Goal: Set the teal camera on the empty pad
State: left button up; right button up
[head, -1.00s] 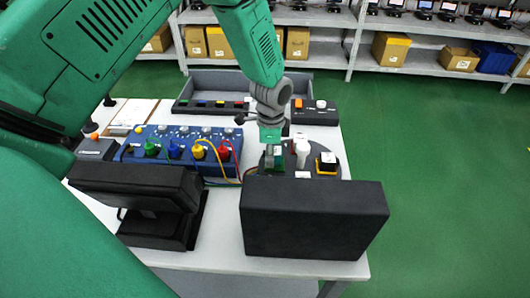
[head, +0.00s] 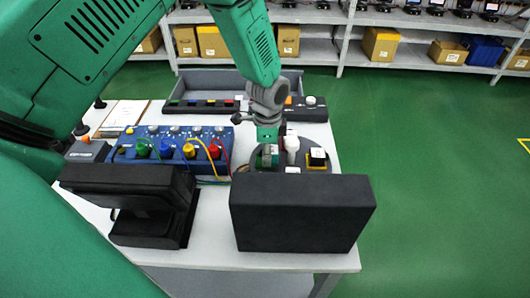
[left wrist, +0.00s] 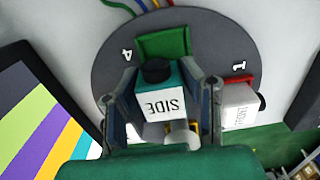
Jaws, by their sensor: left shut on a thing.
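My left gripper (left wrist: 162,105) is shut on the teal camera (left wrist: 181,77), which has a black lens and a white label reading SIDE. In the head view my left gripper (head: 268,148) is over the left part of the round dark turntable (left wrist: 100,65), with the camera partly hidden. A green pad (left wrist: 165,43) beside the number 4 shows bare just beyond the camera in the left wrist view. I cannot tell whether the camera touches it. A white camera (left wrist: 239,106) sits at a red pad (left wrist: 238,79) by the number 1. My right gripper is out of view.
A black monitor (head: 300,215) stands in front of the turntable and hides its near part. A black-and-white block (head: 317,155) and a white upright piece (head: 292,146) stand on the turntable. A blue panel with cables (head: 170,148) is to the left.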

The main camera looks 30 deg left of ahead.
pick_arm(q)
jog(key=shift+d+f, duration=0.15)
jog(key=shift+f, duration=0.05)
jog(key=shift+a+f, duration=0.35)
jog(key=shift+a, duration=0.15)
jog(key=o, duration=1.3)
jog(key=shift+a+f, duration=0.1)
jog(key=shift+a, duration=0.15)
jog(key=shift+d+r, duration=0.3)
jog(key=shift+d, duration=0.2)
jog(key=r, duration=0.6)
jog(key=a+r, duration=0.1)
jog(key=r, duration=0.3)
jog(key=shift+d+r, duration=0.25)
jog(key=shift+r, duration=0.4)
jog(key=shift+d+r, duration=0.1)
jog(key=shift+d, duration=0.15)
jog(key=shift+a, duration=0.2)
jog(key=shift+a, duration=0.1)
